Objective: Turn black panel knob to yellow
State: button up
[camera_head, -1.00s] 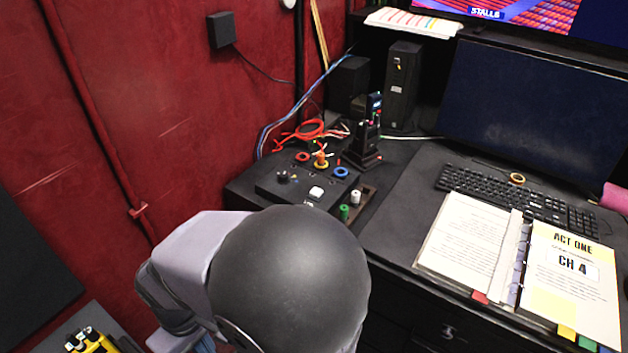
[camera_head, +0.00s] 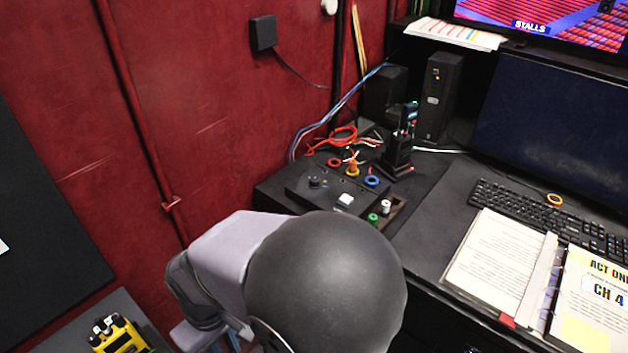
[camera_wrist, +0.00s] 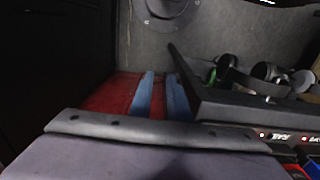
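A black panel (camera_head: 294,193) sits on the desk near the red wall in the head view. Its small black knob (camera_head: 315,182) is at the panel's back left, with a white square button (camera_head: 345,199) to the right of it. The knob's pointer and any yellow mark are too small to tell. In the wrist view my gripper (camera_wrist: 161,82) shows two blue fingers standing apart with nothing between them. In the head view my arm hides most of the gripper, low in front of the desk and well apart from the knob.
Red, orange and blue rings, green and white spools (camera_head: 386,206) and a black upright device (camera_head: 397,150) crowd beside the panel. A yellow box (camera_head: 122,337) stands at bottom left. An open binder (camera_head: 500,262) lies right. In the wrist view, a dark slanted edge (camera_wrist: 235,108) is close to the fingers.

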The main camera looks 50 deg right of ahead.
jog(key=o, duration=0.5)
jog(key=shift+w+d+r, duration=0.15)
jog(key=w+d+r+n+g+h+p, duration=0.1)
jog(key=w+d+n, duration=0.1)
jog(key=d, duration=0.3)
jog(key=w+d+r+n+g+h+p, duration=0.1)
jog(key=w+d+r+n+h+p, duration=0.1)
jog(key=d, duration=0.3)
jog(key=w+d+r+n+h+p, duration=0.1)
jog(key=w+d+n+h+p, duration=0.1)
jog(key=w+d+n, duration=0.1)
jog(key=shift+w+d+r+g, duration=0.2)
jog(key=shift+w+d, duration=0.15)
jog(key=shift+d, duration=0.35)
jog(key=shift+w+d+r+g, duration=0.1)
jog(key=shift+w+d+g, duration=0.2)
jog(key=shift+d, duration=0.35)
jog(key=n+g+h+p, duration=0.1)
jog(key=n+h+p, duration=0.4)
jog(key=n+h, duration=0.25)
send_near(312, 180)
jog(key=shift+s+d+f, duration=0.15)
jog(key=shift+d+f, duration=0.15)
jog(key=shift+d, duration=0.3)
jog(key=shift+p+x, duration=1.25)
jog(key=shift+x, duration=2.4)
jog(key=shift+r, duration=0.1)
grip_shut()
